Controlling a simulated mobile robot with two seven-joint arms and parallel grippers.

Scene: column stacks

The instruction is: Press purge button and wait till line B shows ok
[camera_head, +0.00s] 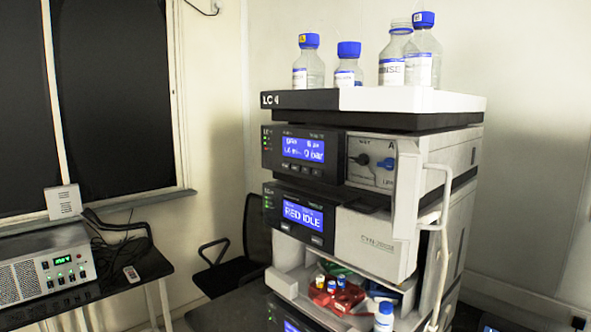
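A stacked instrument tower stands right of centre. A row of small keys (295,168) sits under this display; I cannot tell which is the purge button. To the right is a pale valve panel (371,162) with a black knob and a blue knob. I cannot make out any line B status. Neither of my grippers is in view.
Blue-capped bottles (308,62) stand on the tower's top tray (420,99). A white bent bar (443,200) runs along the tower's right side. An open bay holds small vials and a red tray (322,297). A black chair (254,235) and a bench instrument (45,270) are at left.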

